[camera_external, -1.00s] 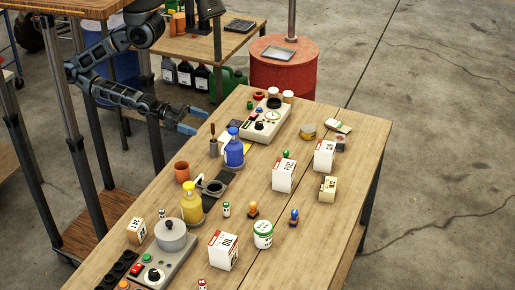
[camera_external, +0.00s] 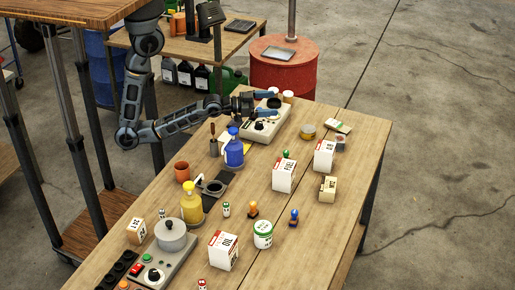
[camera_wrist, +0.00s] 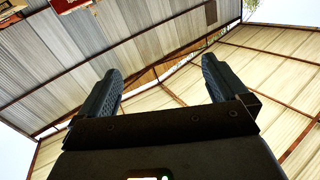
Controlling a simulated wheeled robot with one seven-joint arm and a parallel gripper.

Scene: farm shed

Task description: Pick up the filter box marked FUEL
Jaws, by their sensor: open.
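A white box with a red top edge (camera_external: 284,175) stands upright near the middle of the table; its dark sideways lettering seems to read FUEL but is small. A similar box (camera_external: 325,155) stands farther back to its right, its lettering unclear. Another (camera_external: 223,250), seemingly marked OIL, stands nearer the front. My gripper (camera_external: 267,103) is over the cream device with a dial at the far end, behind and left of the FUEL box. Its blue fingers are apart and empty. In the wrist view my open gripper (camera_wrist: 162,88) faces the shed roof; no box is recognisable there.
A blue bottle (camera_external: 234,152) and a yellow bottle (camera_external: 192,205) stand along the table's left side. A small orange-topped stamp (camera_external: 252,210) and a white-green tub (camera_external: 263,235) stand in front of the FUEL box. The table's right front is clear.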

